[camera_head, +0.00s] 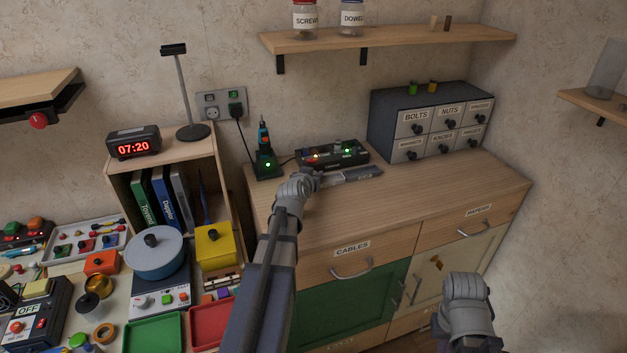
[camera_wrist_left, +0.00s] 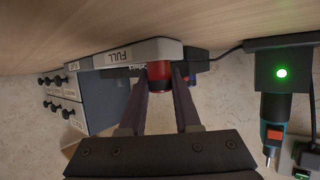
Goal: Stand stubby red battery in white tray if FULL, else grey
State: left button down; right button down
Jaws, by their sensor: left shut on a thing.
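My left gripper (camera_wrist_left: 159,80) is shut on a stubby red battery (camera_wrist_left: 158,70), seen between the fingertips in the left wrist view. The battery is at the end of a pale tray (camera_wrist_left: 153,50) with a FULL label (camera_wrist_left: 118,55); I cannot tell whether it rests in it. In the head view my left gripper (camera_head: 318,177) is over the cabinet top, and its wrist hides the battery. A pale tray (camera_head: 338,178) and a darker grey part (camera_head: 368,171) lie to its right. My right arm's end (camera_head: 465,295) is at the lower right, its fingers hidden.
A black box (camera_head: 345,153) with orange and green lights stands behind the trays. A charging stand (camera_head: 266,166) with a screwdriver is to the left. Labelled drawers (camera_head: 432,120) stand at the back right. The cabinet top (camera_head: 440,190) is clear at the right front.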

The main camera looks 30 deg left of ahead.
pick_arm(q)
jog(key=shift+r, duration=0.1)
jog(key=c, duration=0.6)
grip_release()
pick_arm(e)
jog(key=shift+r, duration=0.1)
